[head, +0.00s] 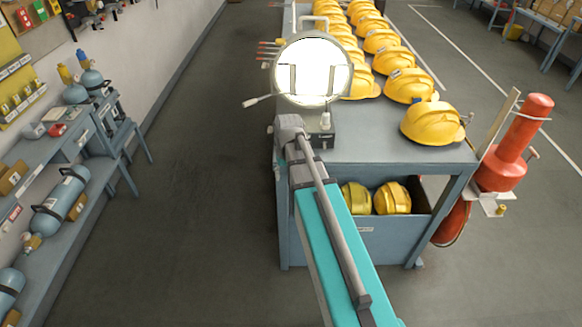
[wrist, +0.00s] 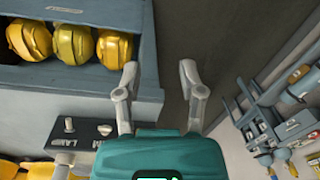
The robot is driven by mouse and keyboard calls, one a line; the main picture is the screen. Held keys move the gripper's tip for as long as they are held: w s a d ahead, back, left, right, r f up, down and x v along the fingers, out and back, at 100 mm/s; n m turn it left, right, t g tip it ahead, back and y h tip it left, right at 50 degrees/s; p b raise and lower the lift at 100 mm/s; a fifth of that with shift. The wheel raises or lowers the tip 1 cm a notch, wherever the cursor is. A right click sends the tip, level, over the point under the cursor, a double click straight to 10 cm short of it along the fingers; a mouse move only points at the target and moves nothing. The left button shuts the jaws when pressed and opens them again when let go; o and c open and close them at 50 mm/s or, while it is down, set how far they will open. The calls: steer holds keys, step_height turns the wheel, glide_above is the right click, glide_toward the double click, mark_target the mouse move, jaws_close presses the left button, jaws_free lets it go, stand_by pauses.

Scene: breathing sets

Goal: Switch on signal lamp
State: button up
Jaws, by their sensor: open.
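The signal lamp (head: 335,84) stands on the near end of the grey bench in the head view. Its round face is bright white, and dark thin shapes cross it; I cannot tell whether they belong to the lamp or my gripper. A lever (head: 257,101) sticks out at its left. A small knob (head: 325,120) stands on its dark base. In the wrist view the base (wrist: 85,138) carries partly hidden "LAMP" lettering and small knobs (wrist: 69,125). My gripper (wrist: 158,72) is open and empty, with the base left of its fingers, apart from the knobs.
Several yellow helmets (head: 432,122) fill the bench top (head: 380,150) right of the lamp. More helmets lie in the bin (head: 375,235) below. A red cylinder (head: 510,145) stands at the right. Left shelves hold gas bottles (head: 60,205). The floor (head: 200,180) between is clear.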

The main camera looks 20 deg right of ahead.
steer(key=shift+n, duration=0.3)
steer(key=s+a, duration=0.1)
steer(key=s+a+f, duration=0.1)
steer(key=s+a+b, duration=0.1)
steer(key=shift+s+a+f, duration=0.15)
steer(key=shift+a+f, duration=0.05)
steer(key=shift+f, duration=0.1)
steer(key=s+a, duration=0.5)
steer(key=s, duration=0.1)
steer(key=shift+s+a+n+h, duration=0.15)
steer(key=shift+s+n+h, duration=0.05)
steer(key=shift+n+h, duration=0.2)
steer(key=shift+s, duration=0.1)
